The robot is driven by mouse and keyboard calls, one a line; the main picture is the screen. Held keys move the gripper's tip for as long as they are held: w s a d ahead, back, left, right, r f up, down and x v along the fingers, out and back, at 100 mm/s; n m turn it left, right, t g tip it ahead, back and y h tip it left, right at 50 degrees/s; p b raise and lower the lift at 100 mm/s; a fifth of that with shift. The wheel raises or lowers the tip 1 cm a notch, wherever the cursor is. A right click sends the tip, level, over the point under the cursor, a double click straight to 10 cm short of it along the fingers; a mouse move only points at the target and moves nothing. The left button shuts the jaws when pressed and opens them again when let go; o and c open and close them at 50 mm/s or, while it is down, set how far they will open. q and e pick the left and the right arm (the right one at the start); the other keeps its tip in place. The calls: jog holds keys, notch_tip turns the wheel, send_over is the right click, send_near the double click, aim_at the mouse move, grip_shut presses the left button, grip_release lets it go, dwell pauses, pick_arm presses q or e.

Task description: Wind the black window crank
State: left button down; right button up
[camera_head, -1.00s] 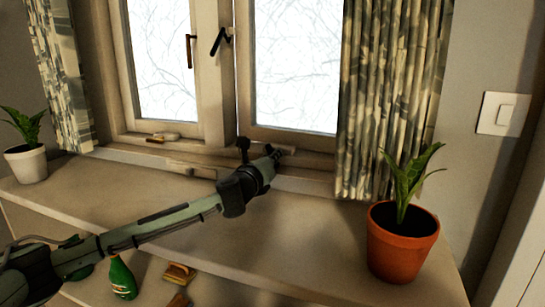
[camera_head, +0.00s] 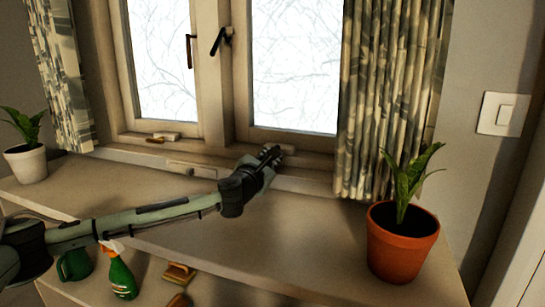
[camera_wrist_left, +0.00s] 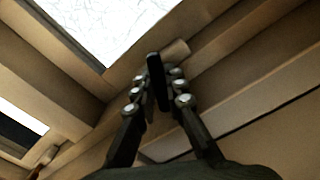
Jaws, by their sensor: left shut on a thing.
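My left gripper (camera_head: 269,156) reaches over the counter to the sill under the right window pane. In the left wrist view its fingers (camera_wrist_left: 158,88) are closed about a slim black piece, the black window crank (camera_wrist_left: 155,68). The crank stands in front of a beige housing (camera_wrist_left: 175,52) on the lower window frame; this housing also shows in the head view (camera_head: 286,149). In the head view the gripper hides most of the crank. My right gripper is not in view.
An orange pot with a plant (camera_head: 402,243) stands right of the arm, and a white pot (camera_head: 26,164) at the far left. A patterned curtain (camera_head: 388,110) hangs close right. A black handle (camera_head: 219,42) is higher up.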

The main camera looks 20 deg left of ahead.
pick_arm(q)
jog(key=m, duration=1.1)
jog(key=shift+m, duration=0.4)
dwell(0.3)
jog(key=c, duration=1.6)
grip_release()
jog(key=shift+o, duration=0.2)
jog(key=s, duration=1.2)
jog(key=shift+a, duration=0.25)
jog(key=shift+s+f, duration=0.1)
jog(key=shift+s, duration=0.05)
